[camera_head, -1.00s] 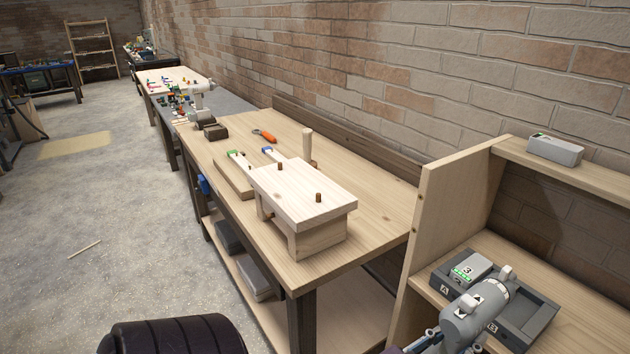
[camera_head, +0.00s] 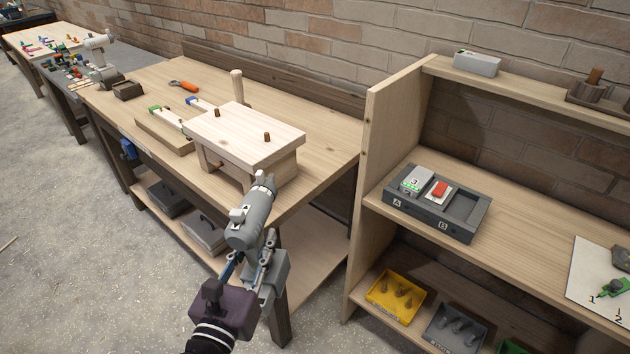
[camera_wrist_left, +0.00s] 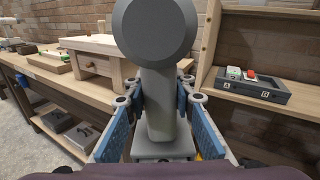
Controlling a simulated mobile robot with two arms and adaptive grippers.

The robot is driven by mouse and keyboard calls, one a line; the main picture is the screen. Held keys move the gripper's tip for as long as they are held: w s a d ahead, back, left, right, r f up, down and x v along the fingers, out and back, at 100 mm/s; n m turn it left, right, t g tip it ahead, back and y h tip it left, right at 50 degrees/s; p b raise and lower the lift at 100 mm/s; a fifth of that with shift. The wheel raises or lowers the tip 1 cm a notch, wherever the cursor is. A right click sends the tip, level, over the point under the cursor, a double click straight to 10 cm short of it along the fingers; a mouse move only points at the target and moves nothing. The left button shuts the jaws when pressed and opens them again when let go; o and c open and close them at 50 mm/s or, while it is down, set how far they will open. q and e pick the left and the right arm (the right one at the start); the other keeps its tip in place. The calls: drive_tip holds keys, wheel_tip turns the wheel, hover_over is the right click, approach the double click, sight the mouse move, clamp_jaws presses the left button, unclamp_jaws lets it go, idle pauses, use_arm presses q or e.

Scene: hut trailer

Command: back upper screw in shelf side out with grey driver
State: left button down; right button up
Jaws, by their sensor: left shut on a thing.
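The grey driver (camera_head: 252,215) is held upright and tilted by my left gripper (camera_head: 250,258), in front of the workbench's near right corner. In the left wrist view the driver (camera_wrist_left: 155,35) fills the middle, its handle between the blue finger pads of my left gripper (camera_wrist_left: 158,120). The shelf side (camera_head: 388,130) is a tall wooden panel to the right of the driver, with a gap between them. My right gripper is not in view.
A dark tray (camera_head: 470,222) with chargers or batteries sits on the shelf board. Yellow (camera_head: 397,297) and grey bins stand below. A grey box (camera_head: 477,63) lies on top.

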use_arm(q)
drive_tip(key=w+d+r+g+h, duration=0.3)
drive_tip(key=w+d+h, duration=0.4)
drive_tip(key=w+d, duration=0.6)
drive_tip(key=w, duration=0.3)
drive_tip(key=shift+h, duration=0.4)
drive_tip(key=shift+r, duration=0.1)
drive_tip(key=shift+b+x, duration=0.55)
drive_tip(key=shift+x, duration=2.25)
